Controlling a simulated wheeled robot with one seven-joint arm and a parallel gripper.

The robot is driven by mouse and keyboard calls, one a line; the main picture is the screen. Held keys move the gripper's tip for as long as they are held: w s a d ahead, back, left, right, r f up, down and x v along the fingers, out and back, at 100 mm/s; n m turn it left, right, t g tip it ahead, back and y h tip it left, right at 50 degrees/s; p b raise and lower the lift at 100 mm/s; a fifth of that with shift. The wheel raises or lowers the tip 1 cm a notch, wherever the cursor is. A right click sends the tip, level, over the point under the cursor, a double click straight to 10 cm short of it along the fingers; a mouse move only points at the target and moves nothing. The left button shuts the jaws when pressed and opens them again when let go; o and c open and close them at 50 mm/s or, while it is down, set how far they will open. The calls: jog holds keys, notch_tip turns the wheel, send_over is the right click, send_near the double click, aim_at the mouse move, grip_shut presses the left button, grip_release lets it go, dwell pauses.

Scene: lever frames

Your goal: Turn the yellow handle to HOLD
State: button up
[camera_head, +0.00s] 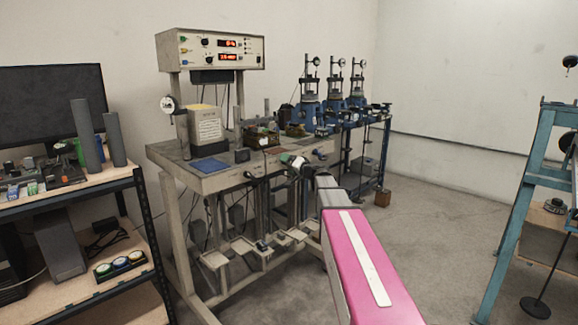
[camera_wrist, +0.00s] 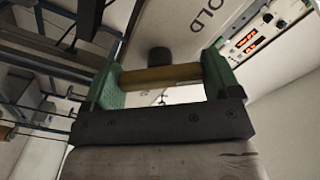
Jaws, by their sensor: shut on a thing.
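The yellow handle (camera_wrist: 162,77) shows in the wrist view as a dull yellow bar lying across the gap between my green finger pads. My gripper (camera_wrist: 163,88) is shut on it, with a pad at each end of the bar. A dark round stub (camera_wrist: 160,56) sits just behind the middle of the handle. Beyond it a pale panel (camera_wrist: 185,35) carries the dark letters "OLD", tilted; any letter before them is not visible. In the head view my gripper (camera_head: 296,164) is at the bench's front edge, and I cannot make out the handle there.
The grey bench (camera_head: 190,178) carries a control box (camera_head: 210,50) with red displays. Blue test stands (camera_head: 310,105) stand behind it. A shelf (camera_head: 60,205) with a monitor is at left, a teal frame (camera_head: 530,190) at right. Open floor lies between my arm and the teal frame.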

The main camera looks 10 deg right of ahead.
jog(key=shift+n, duration=0.6)
jog(key=o, duration=0.8)
jog(key=v, duration=1.1)
jog(key=s+a+f+n+g+h, duration=0.1)
jog(key=s+a+f+g, duration=0.25)
jog(key=f, duration=0.35)
jog(key=s+a+f+g+h, duration=0.1)
jog(key=s+a+f+g, duration=0.2)
jog(key=s+f, duration=0.3)
jog(key=s+a+f+n+g+h, duration=0.1)
jog(key=s+a+f+g, duration=0.25)
jog(key=f, duration=0.45)
jog(key=s+d+f+g+h, duration=0.1)
jog(key=s+f+h, duration=0.1)
jog(key=s+f, duration=0.2)
jog(key=s+d+f+g+h, duration=0.1)
jog(key=s+f+g+h, duration=0.1)
jog(key=s, duration=0.4)
jog(key=s+d+f+g+h, duration=0.1)
jog(key=s+f+h, duration=0.2)
jog(key=s+f, duration=0.2)
jog(key=shift+d+f+g+h, duration=0.15)
jog(key=shift+f+g+h, duration=0.15)
